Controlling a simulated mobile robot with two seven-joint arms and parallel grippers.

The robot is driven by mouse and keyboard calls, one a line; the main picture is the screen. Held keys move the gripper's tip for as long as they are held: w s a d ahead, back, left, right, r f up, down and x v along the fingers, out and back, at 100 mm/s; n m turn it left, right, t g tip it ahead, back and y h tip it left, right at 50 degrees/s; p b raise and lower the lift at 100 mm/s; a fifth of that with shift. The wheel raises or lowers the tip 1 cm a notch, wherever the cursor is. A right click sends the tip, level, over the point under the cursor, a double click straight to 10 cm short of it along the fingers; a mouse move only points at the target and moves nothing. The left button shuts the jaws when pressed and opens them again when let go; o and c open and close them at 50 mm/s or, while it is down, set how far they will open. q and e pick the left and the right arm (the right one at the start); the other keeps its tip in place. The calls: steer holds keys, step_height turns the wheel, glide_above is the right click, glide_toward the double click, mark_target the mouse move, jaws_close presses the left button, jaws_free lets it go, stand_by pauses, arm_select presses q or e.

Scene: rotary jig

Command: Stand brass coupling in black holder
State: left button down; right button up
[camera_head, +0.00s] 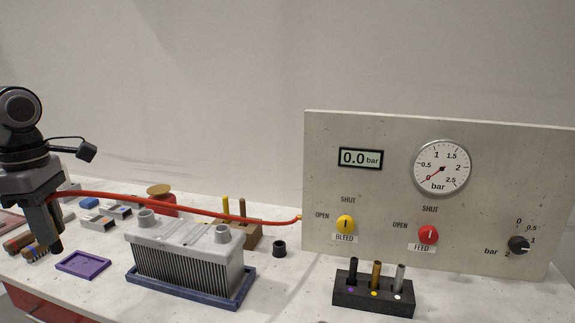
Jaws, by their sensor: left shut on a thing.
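The black holder (345,296) stands at the front right of the table, before the panel. Three upright cylinders are in it: a black one (353,268) at the left, the brass coupling (376,275) in the middle above a yellow dot, and a silver one (399,278) at the right. My left gripper (54,238) is at the far left, pointing down, far from the holder. It appears shut on the end of the red hose (180,207); its fingers hide the exact grip. My right gripper is not in view.
The hose stretches over the grey finned block (190,262) in its blue tray (232,302) to the gauge panel (380,222). A purple tray (83,265), brown peg block (248,238) and small black cylinder (279,249) stand nearby. Free table lies left of the holder.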

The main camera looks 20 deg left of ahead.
arm_select(q)
steer(key=w+d+f+m, duration=0.1)
steer(key=d+f+m, duration=0.4)
steer(key=f, duration=0.3)
steer(key=w+d+f+m, duration=0.2)
steer(key=d+f+m, duration=0.2)
steer(key=f, duration=0.3)
steer(key=w+d+f+m, duration=0.1)
steer(key=w+d+m, duration=0.2)
steer(key=d+m, duration=0.5)
steer(key=w+d+f+m, duration=0.1)
steer(key=w+d+m, duration=0.1)
steer(key=d+m, duration=0.6)
steer(key=d, duration=0.7)
steer(key=shift+w+d, duration=0.2)
steer(key=shift+w, duration=0.2)
